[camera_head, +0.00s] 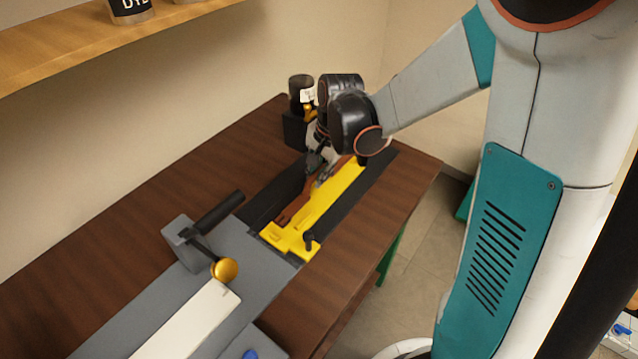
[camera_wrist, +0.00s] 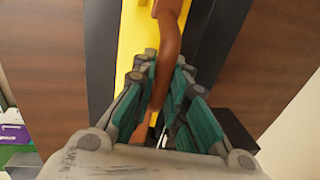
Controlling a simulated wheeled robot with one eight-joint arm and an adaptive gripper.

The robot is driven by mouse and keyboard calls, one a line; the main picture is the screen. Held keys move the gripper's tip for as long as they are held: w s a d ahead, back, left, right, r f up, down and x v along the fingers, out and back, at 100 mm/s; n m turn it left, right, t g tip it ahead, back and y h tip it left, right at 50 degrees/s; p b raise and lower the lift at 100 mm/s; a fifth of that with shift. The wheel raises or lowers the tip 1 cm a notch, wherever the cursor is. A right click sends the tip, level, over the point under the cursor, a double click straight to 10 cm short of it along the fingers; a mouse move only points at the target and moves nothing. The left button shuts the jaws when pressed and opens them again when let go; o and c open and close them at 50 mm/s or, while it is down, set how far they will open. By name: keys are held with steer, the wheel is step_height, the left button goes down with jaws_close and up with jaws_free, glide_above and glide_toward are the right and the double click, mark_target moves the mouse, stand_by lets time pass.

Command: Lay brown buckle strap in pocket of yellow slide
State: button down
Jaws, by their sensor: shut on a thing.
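The yellow slide (camera_head: 318,212) lies lengthwise between dark rails on the bench; part of it also shows in the wrist view (camera_wrist: 128,40). The brown buckle strap (camera_wrist: 168,45) runs between my fingers and over the yellow slide in the wrist view, slightly bent. In the head view a reddish-brown strip (camera_head: 290,211) shows along the slide's left side. My gripper (camera_wrist: 166,66) is shut on the strap, low over the far half of the slide. Whether the strap touches the pocket floor is hidden by the fingers.
A grey fixture with a black handle (camera_head: 218,213) and a gold knob (camera_head: 225,270) stands at the slide's near end. A dark jar (camera_head: 300,93) stands behind my gripper. A wooden shelf (camera_head: 60,45) hangs at upper left. The brown bench top (camera_head: 130,205) is clear at left.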

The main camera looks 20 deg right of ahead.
mark_target(317, 193)
steer(key=shift+f+b, duration=0.55)
steer(key=shift+f, duration=1.3)
steer(key=shift+f, duration=0.1)
steer(key=c, duration=1.6)
jaws_free()
step_height(317, 193, up, 11)
steer(key=s+d+p, duration=0.1)
steer(key=s+p, duration=0.1)
steer(key=p, duration=0.2)
steer(key=s+r+n+t, duration=0.2)
steer(key=s+r+n, duration=0.3)
steer(key=s, duration=0.3)
steer(key=s+a+r+n+t+h, duration=0.1)
steer(key=s+r+n+t, duration=0.2)
steer(key=s+r+n, duration=0.2)
steer(key=shift+s+n, duration=0.7)
steer(key=shift+s, duration=1)
